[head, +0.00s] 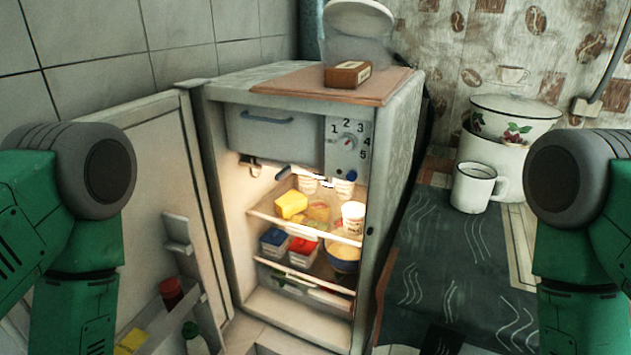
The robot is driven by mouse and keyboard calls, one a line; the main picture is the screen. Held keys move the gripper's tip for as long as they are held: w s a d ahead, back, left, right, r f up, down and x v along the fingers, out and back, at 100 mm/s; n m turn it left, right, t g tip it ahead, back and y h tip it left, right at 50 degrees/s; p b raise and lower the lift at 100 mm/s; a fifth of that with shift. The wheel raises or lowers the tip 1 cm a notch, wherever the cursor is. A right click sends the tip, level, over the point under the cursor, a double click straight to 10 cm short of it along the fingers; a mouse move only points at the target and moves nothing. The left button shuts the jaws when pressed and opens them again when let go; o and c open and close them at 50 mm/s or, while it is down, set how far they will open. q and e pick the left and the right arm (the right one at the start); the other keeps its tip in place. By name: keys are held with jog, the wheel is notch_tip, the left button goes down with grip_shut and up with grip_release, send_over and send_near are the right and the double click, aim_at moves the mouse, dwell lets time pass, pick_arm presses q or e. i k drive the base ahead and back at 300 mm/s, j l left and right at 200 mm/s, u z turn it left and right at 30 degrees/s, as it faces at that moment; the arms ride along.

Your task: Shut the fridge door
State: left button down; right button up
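The fridge (392,150) stands ahead of me, left of the middle of the view, with its lit inside showing. Its door (150,160) is open, swung out to the left, and its inner side with the shelves faces me. My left arm covers part of the door's left side; I cannot tell whether they touch. My green arms come in at the left and right edges of the head view. Neither gripper is in view.
Inside the fridge are a yellow block (291,205), tubs and a bowl. Door shelves hold a red-capped jar (171,292) and a green-capped bottle (192,335). A brown box (348,74) lies on top.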

aim_at(168, 231)
jog(key=j+u, duration=0.1)
jog(key=u, duration=1.2)
jog(key=i+j+u, duration=0.35)
jog(key=k, duration=0.1)
